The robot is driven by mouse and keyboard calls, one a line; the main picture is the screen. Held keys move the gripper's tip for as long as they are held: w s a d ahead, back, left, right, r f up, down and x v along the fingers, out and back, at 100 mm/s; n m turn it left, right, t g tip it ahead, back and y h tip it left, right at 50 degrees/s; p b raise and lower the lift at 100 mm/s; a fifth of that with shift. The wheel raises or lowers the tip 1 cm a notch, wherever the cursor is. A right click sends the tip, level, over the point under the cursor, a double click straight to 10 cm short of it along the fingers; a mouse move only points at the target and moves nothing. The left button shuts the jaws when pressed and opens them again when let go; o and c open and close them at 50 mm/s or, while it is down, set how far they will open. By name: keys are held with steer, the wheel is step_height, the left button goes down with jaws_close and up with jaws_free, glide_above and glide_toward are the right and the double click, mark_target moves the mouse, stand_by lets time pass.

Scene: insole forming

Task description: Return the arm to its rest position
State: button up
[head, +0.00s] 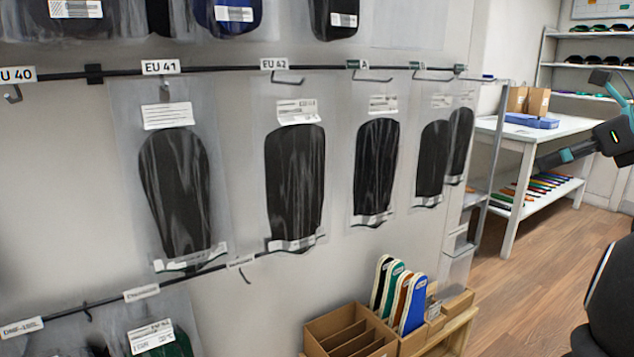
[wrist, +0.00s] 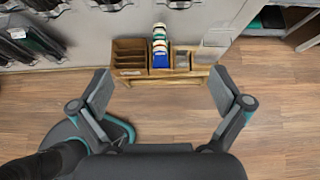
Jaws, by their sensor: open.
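My gripper (wrist: 163,100) shows in the wrist view with its two fingers spread wide apart and nothing between them. It points down over the wood floor, with a low wooden bench beyond its fingertips. In the head view, part of my arm (head: 610,140) shows at the right edge.
Bagged black insoles (head: 295,185) hang on a wall rail. Below, a wooden bench (head: 455,335) holds a cardboard box (head: 345,330) and several coloured insoles (head: 400,295). A white table (head: 510,130) with a blue tray (head: 532,121) stands behind. The floor (head: 535,250) is clear between.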

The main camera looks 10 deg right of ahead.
steer(key=a+f+n+g, duration=0.1)
steer(key=a+f+n, duration=0.3)
steer(key=a, duration=0.4)
steer(key=a+f+n+g+h, duration=0.1)
steer(key=a+f+n+g, duration=0.1)
steer(key=a+f+n, duration=0.4)
steer(key=a+f+n+g, duration=0.1)
steer(key=a+n, duration=0.2)
steer(key=a, duration=0.6)
steer(key=s+a+f+n+h, duration=0.1)
steer(key=s+a+f+n, duration=0.5)
steer(key=s+f+n, duration=0.1)
steer(key=s+a+f+n+h, duration=0.2)
steer(key=s+a+f+n, duration=0.3)
steer(key=f+n, duration=0.5)
steer(key=shift+s+a+n, duration=0.35)
steer(key=shift+s+n, duration=0.45)
steer(key=shift+s, duration=0.3)
